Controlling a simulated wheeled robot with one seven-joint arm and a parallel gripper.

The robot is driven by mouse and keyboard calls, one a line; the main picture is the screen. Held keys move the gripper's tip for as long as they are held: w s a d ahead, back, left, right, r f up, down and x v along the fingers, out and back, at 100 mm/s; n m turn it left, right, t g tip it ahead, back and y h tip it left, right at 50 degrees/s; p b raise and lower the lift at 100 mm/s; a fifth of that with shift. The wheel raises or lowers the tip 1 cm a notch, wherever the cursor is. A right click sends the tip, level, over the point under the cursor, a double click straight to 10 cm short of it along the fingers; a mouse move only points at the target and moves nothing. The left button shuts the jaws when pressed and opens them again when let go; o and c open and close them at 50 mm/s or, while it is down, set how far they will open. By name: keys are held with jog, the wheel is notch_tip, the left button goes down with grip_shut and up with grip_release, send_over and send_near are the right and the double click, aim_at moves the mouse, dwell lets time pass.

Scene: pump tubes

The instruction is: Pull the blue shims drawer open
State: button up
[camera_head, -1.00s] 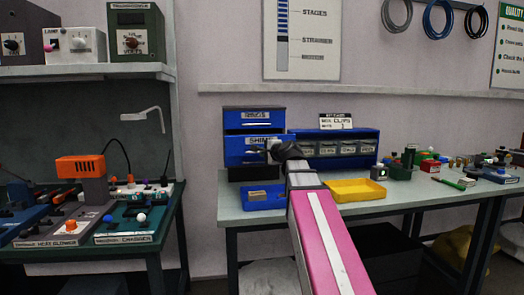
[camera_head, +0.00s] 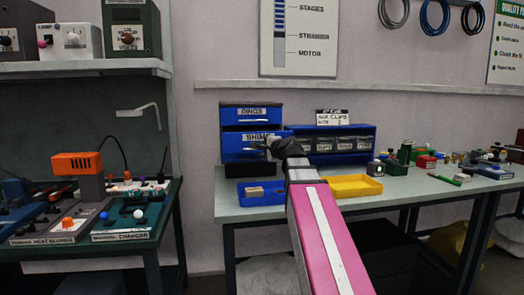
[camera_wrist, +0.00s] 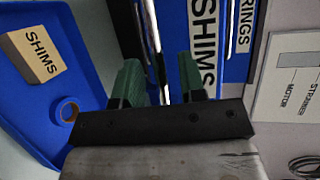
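The blue SHIMS drawer (camera_head: 232,148) is the lower drawer of the small blue cabinet on the bench. Its front stands slightly forward of the RINGS drawer (camera_head: 252,113) above. In the wrist view its labelled front (camera_wrist: 208,70) is ahead of my gripper, with a silver bar handle (camera_wrist: 152,40) running down between the green fingertips. My gripper (camera_wrist: 163,82) looks open, its fingers apart on either side of the handle, with a gap on the right. In the head view my gripper (camera_head: 268,150) is at the drawer front, mostly hidden by my wrist.
A blue tray (camera_head: 262,199) with a SHIMS box (camera_wrist: 32,57) and a ring (camera_wrist: 67,110) lies below the drawer. A yellow tray (camera_head: 353,186) and a blue clips rack (camera_head: 370,142) stand to the right. Small parts crowd the bench's right side.

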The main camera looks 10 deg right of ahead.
jog(key=v, duration=0.9)
jog(key=shift+s, duration=0.2)
jog(key=shift+r, duration=0.1)
